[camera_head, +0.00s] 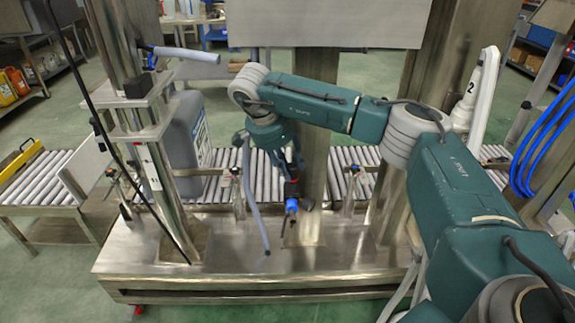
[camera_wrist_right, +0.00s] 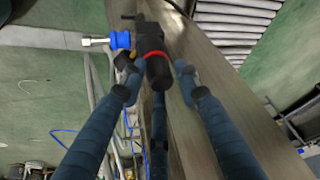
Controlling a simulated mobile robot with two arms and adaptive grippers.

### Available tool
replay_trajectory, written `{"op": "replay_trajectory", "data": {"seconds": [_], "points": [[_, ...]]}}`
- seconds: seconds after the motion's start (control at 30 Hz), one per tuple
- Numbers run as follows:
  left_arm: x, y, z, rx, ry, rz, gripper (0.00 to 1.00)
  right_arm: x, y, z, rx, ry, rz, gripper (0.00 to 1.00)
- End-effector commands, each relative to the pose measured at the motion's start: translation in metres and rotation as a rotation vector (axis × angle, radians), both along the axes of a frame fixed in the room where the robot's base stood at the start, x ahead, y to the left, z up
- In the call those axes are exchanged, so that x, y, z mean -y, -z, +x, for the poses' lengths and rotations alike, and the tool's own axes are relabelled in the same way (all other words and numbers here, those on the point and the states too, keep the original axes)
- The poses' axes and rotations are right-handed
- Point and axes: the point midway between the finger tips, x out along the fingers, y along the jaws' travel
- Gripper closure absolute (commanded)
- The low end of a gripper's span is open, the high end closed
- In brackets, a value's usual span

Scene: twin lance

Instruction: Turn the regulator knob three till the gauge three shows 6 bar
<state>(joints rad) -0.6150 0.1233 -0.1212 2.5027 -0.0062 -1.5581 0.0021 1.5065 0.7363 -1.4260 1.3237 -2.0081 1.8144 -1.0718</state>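In the right wrist view a black regulator body with a black cylindrical end, likely a knob (camera_wrist_right: 157,70), a red ring and a blue fitting (camera_wrist_right: 120,40) sits among the fingertips of my right gripper (camera_wrist_right: 156,72). The fingers are spread, with a visible gap to the knob at the right finger; contact at the left finger is unclear. In the head view my right gripper (camera_head: 290,165) hangs over the steel bench near the small red and blue fitting (camera_head: 291,205). I cannot make out any gauge face or reading, nor which number this knob bears. My left gripper does not show.
A steel bench (camera_head: 200,283) carries upright columns and a grey hanging hose (camera_head: 255,205). A grey canister (camera_head: 187,135) stands on the roller conveyor (camera_head: 222,185) behind. A white part marked 2 (camera_head: 472,88) and blue hoses (camera_head: 535,150) are at the right.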

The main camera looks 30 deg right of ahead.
Motion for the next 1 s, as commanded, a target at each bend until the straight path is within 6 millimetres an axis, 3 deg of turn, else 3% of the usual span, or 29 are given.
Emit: {"op": "replay_trajectory", "data": {"seconds": [0.13, 0.47, 0.8, 1.0], "points": [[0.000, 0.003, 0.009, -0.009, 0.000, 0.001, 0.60, 0.002, -0.003, 0.002, 0.009, 0.004, -0.004, 0.56], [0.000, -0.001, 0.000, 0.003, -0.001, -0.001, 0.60, -0.003, -0.012, 0.001, 0.005, 0.001, -0.003, 0.56], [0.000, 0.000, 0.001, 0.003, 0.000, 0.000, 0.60, -0.029, -0.076, 0.000, 0.007, 0.001, -0.004, 0.56], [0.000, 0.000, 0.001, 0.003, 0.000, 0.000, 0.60, -0.040, -0.104, -0.001, 0.006, 0.003, -0.004, 0.56]]}}
